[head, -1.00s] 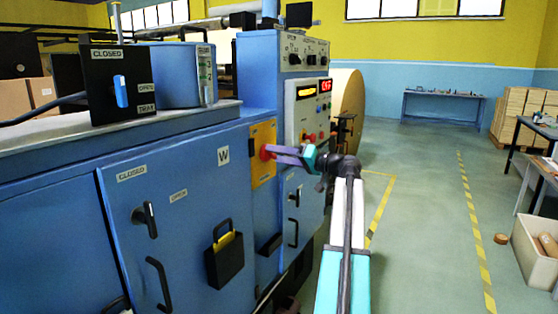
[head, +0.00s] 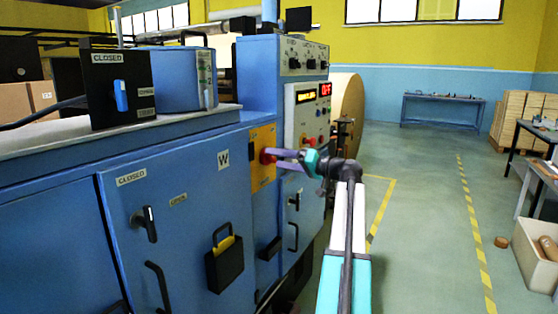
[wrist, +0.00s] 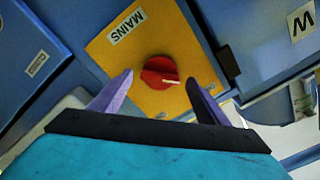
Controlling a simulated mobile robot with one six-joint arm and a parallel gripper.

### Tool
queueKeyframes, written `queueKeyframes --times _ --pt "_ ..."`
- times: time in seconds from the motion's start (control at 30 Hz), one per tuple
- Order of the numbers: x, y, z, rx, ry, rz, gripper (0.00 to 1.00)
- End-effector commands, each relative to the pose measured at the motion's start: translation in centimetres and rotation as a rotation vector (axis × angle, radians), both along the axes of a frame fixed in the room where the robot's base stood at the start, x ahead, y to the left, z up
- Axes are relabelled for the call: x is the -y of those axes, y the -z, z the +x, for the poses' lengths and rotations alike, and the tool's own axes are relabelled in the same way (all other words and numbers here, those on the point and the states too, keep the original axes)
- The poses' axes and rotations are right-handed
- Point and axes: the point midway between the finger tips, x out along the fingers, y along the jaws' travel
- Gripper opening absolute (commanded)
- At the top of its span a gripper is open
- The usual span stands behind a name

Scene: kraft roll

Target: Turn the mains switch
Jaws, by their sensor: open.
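The mains switch is a red round knob (wrist: 160,72) with a pale pointer mark, on a yellow plate (wrist: 120,50) labelled MAINS in the wrist view. In the head view the yellow plate (head: 262,140) is on the blue machine's side, and the red knob (head: 267,156) is partly hidden by my gripper. My gripper (head: 277,157) is open, its purple fingers pointing at the knob. In the wrist view my gripper (wrist: 160,80) has one finger on each side of the knob, with gaps between fingers and knob.
The blue machine (head: 70,220) fills the left, with a CLOSED-labelled door and a black box (head: 117,85) with a blue lever on top. A large kraft roll (head: 346,100) stands behind.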

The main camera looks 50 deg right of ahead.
Motion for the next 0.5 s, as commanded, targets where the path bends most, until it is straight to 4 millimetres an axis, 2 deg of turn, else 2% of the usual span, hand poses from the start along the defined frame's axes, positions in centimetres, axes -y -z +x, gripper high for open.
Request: queueKeyframes --times 0.27,0.5 --pt "0.7 0.0 -2.8 0.0 0.003 0.0 0.69" --pt "1.6 0.0 -6.6 0.001 0.002 0.0 0.69"
